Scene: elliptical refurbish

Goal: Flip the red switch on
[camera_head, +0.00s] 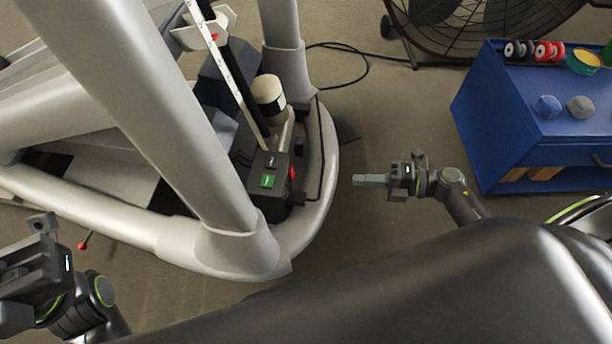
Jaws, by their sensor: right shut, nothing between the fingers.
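A black control box (266,187) stands low in the curved front of the grey machine frame. A small red switch (292,173) shows on the box's right side, too small to read its position. A green switch (268,181) is on the box's top face. My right gripper (368,181) is to the right of the box, its fingers shut and pointing left toward the red switch, with a clear gap between. My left gripper (42,226) is at the lower left edge, away from the box; its fingers are not clear.
The grey machine frame (180,110) surrounds the box on the left and front. A blue cabinet (500,120) with weights and a bowl on top stands at the right. A large fan (450,30) is at the back, with a black cable (365,68) on the floor.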

